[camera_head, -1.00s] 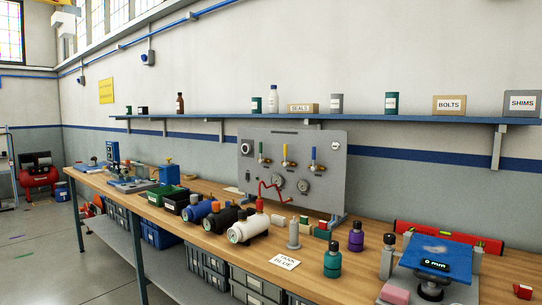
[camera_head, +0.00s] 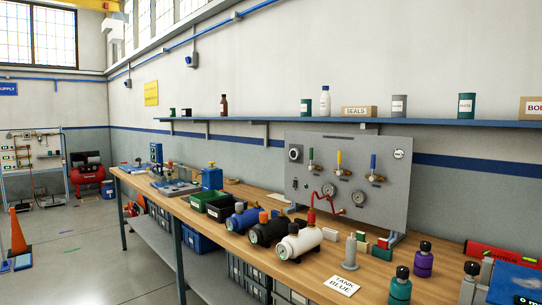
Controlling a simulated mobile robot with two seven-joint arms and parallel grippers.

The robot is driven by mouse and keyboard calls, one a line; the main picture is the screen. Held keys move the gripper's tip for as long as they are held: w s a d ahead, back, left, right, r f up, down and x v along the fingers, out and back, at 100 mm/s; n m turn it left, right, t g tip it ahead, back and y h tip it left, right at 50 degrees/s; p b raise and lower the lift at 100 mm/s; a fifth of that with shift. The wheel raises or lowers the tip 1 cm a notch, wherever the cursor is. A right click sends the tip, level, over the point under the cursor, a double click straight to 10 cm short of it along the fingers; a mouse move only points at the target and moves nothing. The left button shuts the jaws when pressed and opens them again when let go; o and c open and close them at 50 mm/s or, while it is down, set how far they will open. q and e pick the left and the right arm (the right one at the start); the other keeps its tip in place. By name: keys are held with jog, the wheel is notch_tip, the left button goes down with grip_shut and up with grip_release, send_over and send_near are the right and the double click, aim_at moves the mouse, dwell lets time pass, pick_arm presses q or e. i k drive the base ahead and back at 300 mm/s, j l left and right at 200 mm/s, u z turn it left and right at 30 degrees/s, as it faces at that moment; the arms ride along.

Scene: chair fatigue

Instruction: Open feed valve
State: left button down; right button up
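A grey valve panel (camera_head: 392,210) stands upright at the back of the workbench. It carries three valves, with a green handle (camera_head: 311,155), a yellow handle (camera_head: 339,159) and a blue handle (camera_head: 373,161). All three handles look upright. I cannot read which is the feed valve. A red hose (camera_head: 312,203) runs from the panel to the white tank (camera_head: 303,241) in front. Neither of my grippers is in view.
A blue tank (camera_head: 242,219) and a black tank (camera_head: 268,230) lie beside the white one. Bottles, a purple one (camera_head: 424,263) and a teal one (camera_head: 400,287), stand at right. A supply rack (camera_head: 33,165), red compressor (camera_head: 88,176) and orange cone (camera_head: 17,235) stand at left. Floor before the bench looks clear.

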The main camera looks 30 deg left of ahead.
aim_at(311, 158)
jog(key=i+j+u, duration=0.35)
jog(key=i+j, duration=0.65)
jog(key=i, duration=0.15)
jog(key=j, duration=0.65)
jog(key=i+j, duration=0.15)
jog(key=j, duration=1.15)
jog(key=i+j+u, duration=0.1)
jog(key=j, duration=0.55)
